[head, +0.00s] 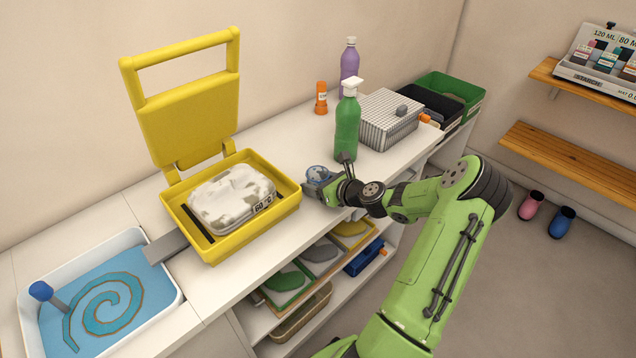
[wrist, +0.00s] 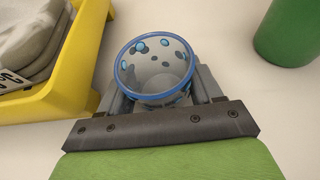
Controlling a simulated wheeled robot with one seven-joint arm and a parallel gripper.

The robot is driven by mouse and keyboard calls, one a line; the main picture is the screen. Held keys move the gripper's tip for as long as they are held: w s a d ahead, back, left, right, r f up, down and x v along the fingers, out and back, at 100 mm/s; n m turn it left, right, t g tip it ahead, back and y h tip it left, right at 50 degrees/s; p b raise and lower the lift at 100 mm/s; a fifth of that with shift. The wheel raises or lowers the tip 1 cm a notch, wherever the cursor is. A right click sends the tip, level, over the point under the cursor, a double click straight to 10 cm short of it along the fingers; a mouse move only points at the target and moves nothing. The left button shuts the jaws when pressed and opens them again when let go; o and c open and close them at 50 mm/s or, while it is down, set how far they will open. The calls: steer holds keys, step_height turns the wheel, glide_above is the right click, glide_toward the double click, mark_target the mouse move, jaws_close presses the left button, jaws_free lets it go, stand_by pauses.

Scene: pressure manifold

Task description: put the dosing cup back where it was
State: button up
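The dosing cup (wrist: 158,66), clear with a blue rim and blue and dark spots, sits between the two fingers of my gripper (wrist: 160,90) in the wrist view. The fingers lie against its two sides, and the cup looks upright and empty. In the head view the cup (head: 319,176) is at my gripper (head: 330,188), over the white counter, right of the yellow case and in front of the green spray bottle. Whether its base touches the counter is hidden.
The open yellow case (head: 222,243) holds a white-grey bundle. The green bottle (head: 347,128), purple bottle (head: 349,62), orange bottle (head: 321,98) and grey ribbed box (head: 390,120) stand behind. A blue-floored tray (head: 172,306) is at left. Counter between case and bottles is clear.

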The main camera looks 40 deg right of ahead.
steer(key=o, duration=0.4)
steer(key=shift+r, duration=0.1)
